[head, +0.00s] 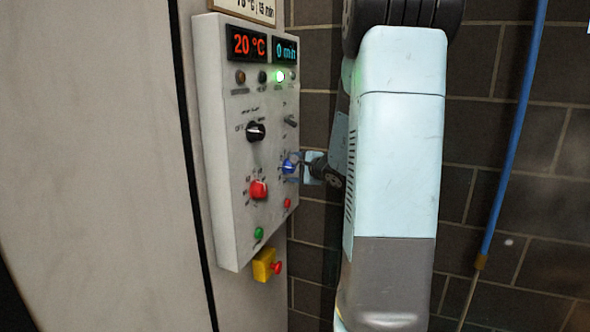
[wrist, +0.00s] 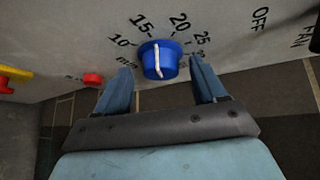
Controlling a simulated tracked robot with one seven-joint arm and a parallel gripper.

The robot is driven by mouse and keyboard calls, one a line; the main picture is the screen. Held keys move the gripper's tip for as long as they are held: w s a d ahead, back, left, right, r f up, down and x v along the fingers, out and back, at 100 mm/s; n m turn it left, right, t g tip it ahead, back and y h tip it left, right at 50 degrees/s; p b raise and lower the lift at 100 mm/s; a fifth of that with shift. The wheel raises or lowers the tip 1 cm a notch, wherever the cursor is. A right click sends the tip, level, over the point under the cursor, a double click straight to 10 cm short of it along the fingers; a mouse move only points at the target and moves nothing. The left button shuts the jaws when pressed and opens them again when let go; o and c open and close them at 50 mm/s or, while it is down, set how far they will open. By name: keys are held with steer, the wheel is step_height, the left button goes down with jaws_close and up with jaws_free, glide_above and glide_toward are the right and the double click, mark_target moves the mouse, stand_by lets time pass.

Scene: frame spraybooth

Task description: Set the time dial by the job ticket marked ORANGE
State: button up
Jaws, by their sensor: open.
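The time dial is a blue knob (wrist: 159,61) with a white pointer line, seen close in the wrist view among marks 10, 15, 20 and 25. The line runs nearly up and down in that view; I cannot tell which end is the pointer. The dial also shows small in the head view (head: 288,167). My gripper (wrist: 161,72) is open, one finger each side of the dial, with gaps visible; in the head view it is at the panel's right side. A card (head: 245,9) above the panel, cut off, reads about "70 °C, 15 min"; no word ORANGE shows.
The grey control panel (head: 226,190) shows 20 °C and 0 min, with a green lamp lit. A black knob (head: 256,131), a red knob (head: 259,189), a green button (head: 258,234) and a yellow box with red button (head: 264,266) are nearby.

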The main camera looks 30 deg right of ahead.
steer(key=shift+w+f, duration=0.1)
steer(key=shift+w, duration=0.15)
steer(key=shift+c, duration=0.4)
steer(key=c, duration=1)
steer(key=shift+o, duration=0.2)
steer(key=shift+a, duration=0.1)
steer(key=shift+f, duration=0.1)
steer(key=shift+s+f+n+t, duration=0.1)
steer(key=shift+n+t, duration=0.2)
steer(key=shift+n, duration=0.1)
